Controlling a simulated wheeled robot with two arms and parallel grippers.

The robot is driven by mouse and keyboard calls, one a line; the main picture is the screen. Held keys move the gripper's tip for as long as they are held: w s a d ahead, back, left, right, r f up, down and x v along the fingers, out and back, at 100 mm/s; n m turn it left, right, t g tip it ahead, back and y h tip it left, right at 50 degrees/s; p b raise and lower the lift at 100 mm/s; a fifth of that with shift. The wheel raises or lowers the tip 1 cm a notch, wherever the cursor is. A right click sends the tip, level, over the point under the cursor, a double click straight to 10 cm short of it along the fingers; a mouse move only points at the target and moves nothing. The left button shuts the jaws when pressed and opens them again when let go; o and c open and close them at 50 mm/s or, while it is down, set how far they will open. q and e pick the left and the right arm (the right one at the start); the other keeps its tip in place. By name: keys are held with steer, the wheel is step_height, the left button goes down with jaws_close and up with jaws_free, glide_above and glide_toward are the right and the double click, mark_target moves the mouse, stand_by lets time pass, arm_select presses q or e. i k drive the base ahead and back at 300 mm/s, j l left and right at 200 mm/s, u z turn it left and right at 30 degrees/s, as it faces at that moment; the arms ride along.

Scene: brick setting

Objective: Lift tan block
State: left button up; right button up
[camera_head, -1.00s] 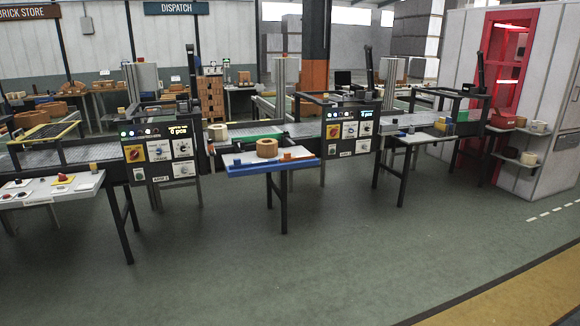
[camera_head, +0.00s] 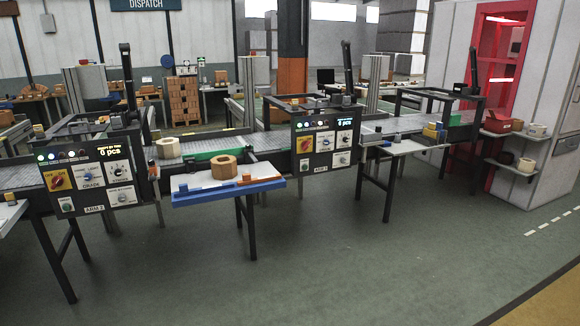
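Two blocks could match the tan block. A tan-brown block (camera_head: 224,167) with a hole in its top sits on the small blue-edged table at the middle left. A paler cream-tan block (camera_head: 168,148) lies on the conveyor behind it, to the left. Both are some distance away across the floor. Neither of my grippers is in view.
The blue-edged table (camera_head: 228,191) also bears small blue and orange pieces. Control panels (camera_head: 95,183) and (camera_head: 326,145) stand on either side of it. A conveyor (camera_head: 270,139) runs behind. Another table (camera_head: 405,147) stands to the right. The green floor (camera_head: 330,260) in front is clear.

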mark_target(224, 168)
steer(key=i+j+u, duration=0.1)
steer(key=i+u, duration=0.35)
steer(key=i, duration=0.3)
steer(key=i+l+u, duration=0.15)
steer(key=i+u, duration=0.25)
steer(key=i, duration=0.35)
